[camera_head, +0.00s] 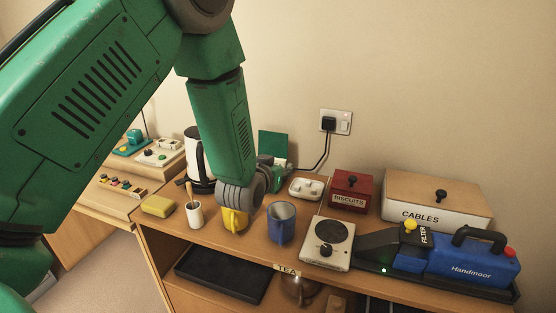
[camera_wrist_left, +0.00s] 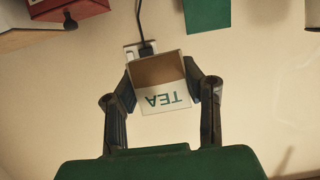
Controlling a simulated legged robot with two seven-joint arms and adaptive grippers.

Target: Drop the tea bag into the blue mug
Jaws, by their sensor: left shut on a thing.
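The blue mug (camera_head: 281,223) stands upright on the wooden sideboard, its open top facing up. In the left wrist view my left gripper (camera_wrist_left: 161,84) is shut on the tea bag (camera_wrist_left: 163,99), a small packet with a brown part and a white part lettered TEA, upside down in that picture. One finger is on each side of it, with the wall behind. In the head view my left arm comes down over the sideboard, with its wrist joint left of the blue mug. I cannot make out the fingers or the tea bag there. My right gripper is not in view.
A yellow mug (camera_head: 235,219) sits partly hidden under my wrist, beside a white cup (camera_head: 194,215) with a stick. A hot plate (camera_head: 328,244), red biscuit box (camera_head: 350,191), cables box (camera_head: 437,199) and blue machine (camera_head: 465,263) crowd the right. A wall socket (camera_head: 336,121) is behind.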

